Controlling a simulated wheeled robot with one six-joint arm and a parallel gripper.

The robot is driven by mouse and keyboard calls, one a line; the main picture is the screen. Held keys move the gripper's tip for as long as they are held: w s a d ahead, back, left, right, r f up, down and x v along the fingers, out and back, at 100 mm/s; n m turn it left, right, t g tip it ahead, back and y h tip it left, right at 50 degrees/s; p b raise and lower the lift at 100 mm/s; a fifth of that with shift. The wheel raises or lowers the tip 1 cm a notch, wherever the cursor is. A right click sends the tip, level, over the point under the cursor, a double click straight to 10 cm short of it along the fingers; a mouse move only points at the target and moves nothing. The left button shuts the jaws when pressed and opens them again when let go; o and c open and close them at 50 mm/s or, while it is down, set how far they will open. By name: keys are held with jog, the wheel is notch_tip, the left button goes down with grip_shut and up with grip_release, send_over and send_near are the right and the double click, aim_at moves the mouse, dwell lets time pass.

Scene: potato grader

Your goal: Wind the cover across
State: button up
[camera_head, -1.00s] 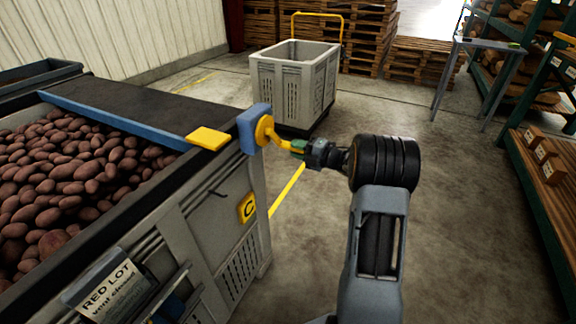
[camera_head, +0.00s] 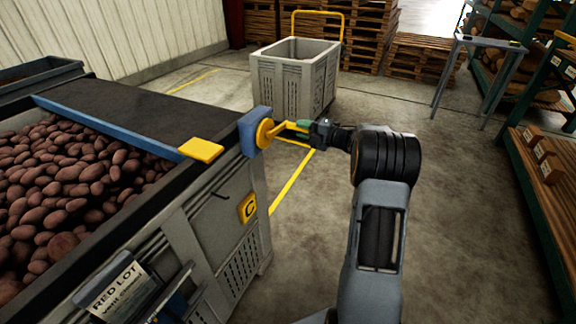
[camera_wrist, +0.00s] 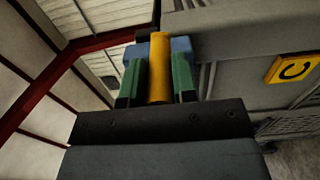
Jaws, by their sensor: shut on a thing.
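A dark cover (camera_head: 150,112) with a blue leading bar (camera_head: 100,126) lies over the far part of a grey bin (camera_head: 210,245) of red potatoes (camera_head: 75,175). The near part of the potatoes is uncovered. A yellow tab (camera_head: 200,150) sits at the bar's right end. A yellow crank (camera_head: 265,133) is mounted on a blue housing (camera_head: 247,130) at the bin's corner. My gripper (camera_head: 304,129) is shut on the crank handle. In the wrist view the yellow handle (camera_wrist: 160,68) stands between the green finger pads.
A grey crate (camera_head: 292,80) with a yellow push bar stands behind on the floor. Wooden pallets (camera_head: 420,62) are stacked at the back. A shelf rack (camera_head: 545,150) and a small table (camera_head: 490,45) stand at the right. The floor around my arm is clear.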

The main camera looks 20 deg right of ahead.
jog(key=shift+w+a+r, duration=0.1)
jog(key=shift+a+r, duration=0.15)
jog(key=shift+r, duration=0.35)
jog(key=shift+w+a+r, duration=0.1)
jog(key=shift+a+r, duration=0.1)
jog(key=shift+r, duration=0.4)
jog(key=shift+s+r+p, duration=0.1)
jog(key=shift+r+p, duration=0.4)
jog(key=s+a+r, duration=0.7)
jog(key=shift+s+a+r+b, duration=0.25)
jog(key=shift+a+r+b, duration=0.05)
jog(key=shift+r+b, duration=0.05)
